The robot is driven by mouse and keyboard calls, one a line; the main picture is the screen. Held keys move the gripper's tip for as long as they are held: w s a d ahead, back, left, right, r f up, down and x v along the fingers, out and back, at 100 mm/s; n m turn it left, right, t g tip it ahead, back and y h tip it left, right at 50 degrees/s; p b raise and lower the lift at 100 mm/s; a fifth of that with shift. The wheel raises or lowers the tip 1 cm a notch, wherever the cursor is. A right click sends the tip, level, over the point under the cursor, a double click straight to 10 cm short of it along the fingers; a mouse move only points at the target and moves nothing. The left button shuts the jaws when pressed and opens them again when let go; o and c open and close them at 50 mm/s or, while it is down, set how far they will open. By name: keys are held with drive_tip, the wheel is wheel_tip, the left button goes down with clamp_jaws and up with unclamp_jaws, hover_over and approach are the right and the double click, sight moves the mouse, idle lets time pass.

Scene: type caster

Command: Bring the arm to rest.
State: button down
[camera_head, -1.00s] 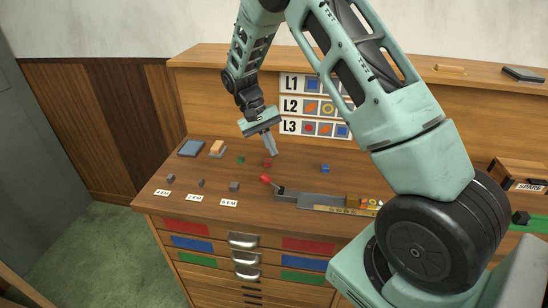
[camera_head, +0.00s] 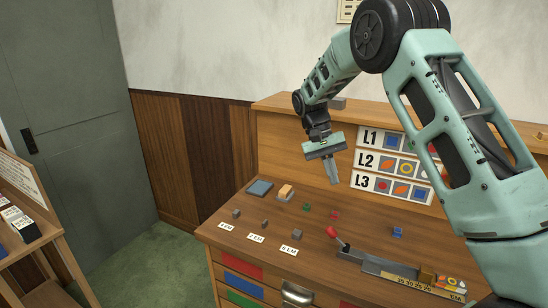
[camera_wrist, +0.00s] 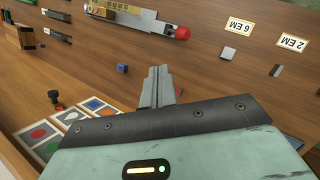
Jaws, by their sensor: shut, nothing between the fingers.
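My gripper (camera_head: 333,176) is shut and empty, its fingers together and pointing down above the wooden cabinet top (camera_head: 225,232). It hangs clear of the surface, in front of the upright back board and left of the L1, L2 and L3 cards. In the wrist view the shut fingers (camera_wrist: 160,84) show in the middle with nothing between them. My pale green arm comes in from the right of the head view, with its elbow raised high.
A composing tray (camera_head: 385,268) with a red-knobbed lever (camera_head: 332,233) lies at the front right. A blue block (camera_head: 397,232), a red piece (camera_head: 335,214), a green piece (camera_head: 307,207) and grey blocks stand on the top. A shelf (camera_head: 30,225) is at left; green floor lies between.

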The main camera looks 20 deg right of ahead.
drive_tip(key=s+a+r+n+t+y, duration=0.15)
drive_tip(key=s+a+n, duration=0.25)
drive_tip(key=s+a, duration=0.5)
drive_tip(key=s+a+r+n+t, duration=0.25)
drive_tip(key=s+a, duration=0.25)
drive_tip(key=a, duration=0.7)
drive_tip(key=s+a+f+n, duration=0.1)
drive_tip(key=s+a+n, duration=0.1)
drive_tip(key=s, duration=0.6)
drive_tip(key=s+a+n+t, duration=0.1)
drive_tip(key=s+a+n, duration=0.2)
drive_tip(key=s, duration=0.6)
drive_tip(key=shift+s+a+f+n+y, duration=0.15)
drive_tip(key=shift+a+f+n+y, duration=0.1)
drive_tip(key=shift+f+n+y, duration=0.25)
drive_tip(key=shift+r, duration=0.1)
